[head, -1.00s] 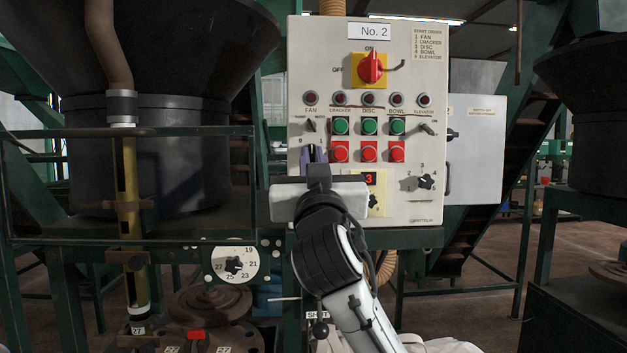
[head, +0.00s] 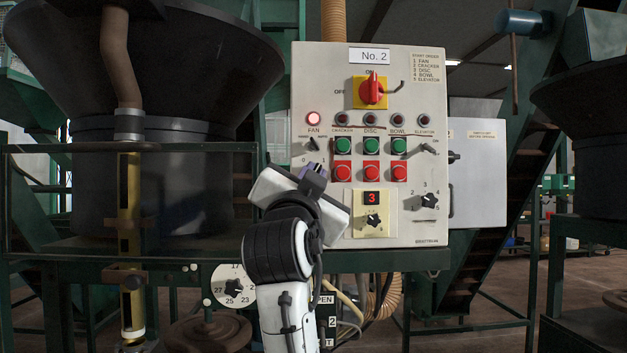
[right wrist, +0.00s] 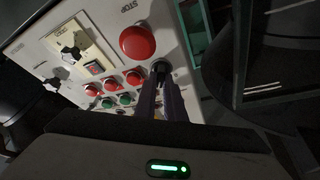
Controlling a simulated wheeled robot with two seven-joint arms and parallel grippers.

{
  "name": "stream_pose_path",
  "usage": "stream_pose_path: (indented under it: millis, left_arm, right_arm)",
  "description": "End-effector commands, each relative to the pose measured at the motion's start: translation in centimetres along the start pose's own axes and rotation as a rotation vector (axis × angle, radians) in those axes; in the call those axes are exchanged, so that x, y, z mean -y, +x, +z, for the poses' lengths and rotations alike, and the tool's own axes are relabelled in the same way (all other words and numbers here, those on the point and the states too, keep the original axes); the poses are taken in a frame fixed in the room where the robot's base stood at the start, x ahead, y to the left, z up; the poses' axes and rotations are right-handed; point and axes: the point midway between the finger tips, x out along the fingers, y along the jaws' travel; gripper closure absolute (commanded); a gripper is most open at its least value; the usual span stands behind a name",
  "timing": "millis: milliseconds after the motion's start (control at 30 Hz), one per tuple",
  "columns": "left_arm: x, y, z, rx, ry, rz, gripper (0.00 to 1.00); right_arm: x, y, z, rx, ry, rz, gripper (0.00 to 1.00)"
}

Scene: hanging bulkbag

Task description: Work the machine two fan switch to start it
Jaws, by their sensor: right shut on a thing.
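Below the lamp is a small HAND/AUTO selector (head: 313,145). Under that, between marks 0 and 1, my right gripper (head: 316,168) is at the fan switch, rolled clockwise. The fingers hide most of the switch in the head view. In the right wrist view the purple fingers (right wrist: 164,98) are shut on the dark switch knob (right wrist: 160,67). My left gripper is not in view.
A red and yellow main switch (head: 371,90) is above. Green buttons (head: 370,146) and red buttons (head: 371,172) lie close right of my gripper. A large red STOP button (right wrist: 137,42) is beside the knob in the wrist view. A dark hopper (head: 150,100) stands left.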

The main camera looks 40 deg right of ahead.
Motion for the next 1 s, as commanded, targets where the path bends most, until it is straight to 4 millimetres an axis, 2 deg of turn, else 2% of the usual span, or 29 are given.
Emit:
stream_pose_path:
  millis: [367, 400, 467, 500, 800, 1000]
  left_arm:
    - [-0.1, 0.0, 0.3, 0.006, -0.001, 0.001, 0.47]
    - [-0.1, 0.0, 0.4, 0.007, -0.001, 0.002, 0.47]
    - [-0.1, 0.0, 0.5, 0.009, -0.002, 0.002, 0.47]
    - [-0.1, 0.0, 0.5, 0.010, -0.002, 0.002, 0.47]
    - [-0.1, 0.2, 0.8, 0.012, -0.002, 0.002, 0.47]
    - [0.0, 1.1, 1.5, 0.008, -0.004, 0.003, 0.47]
  right_arm:
    - [0.0, 0.0, 0.0, 0.000, 0.007, 0.002, 1.00]
    - [0.0, 0.0, -0.1, 0.000, 0.007, 0.002, 0.84]
    - [0.0, 0.0, -0.1, 0.000, 0.007, 0.002, 0.74]
    - [0.0, 0.0, -0.1, 0.000, 0.006, 0.002, 0.72]
    - [0.0, -0.1, 0.0, -0.001, 0.005, 0.001, 0.72]
    - [0.0, -2.1, 0.7, -0.003, 0.006, 0.004, 0.72]
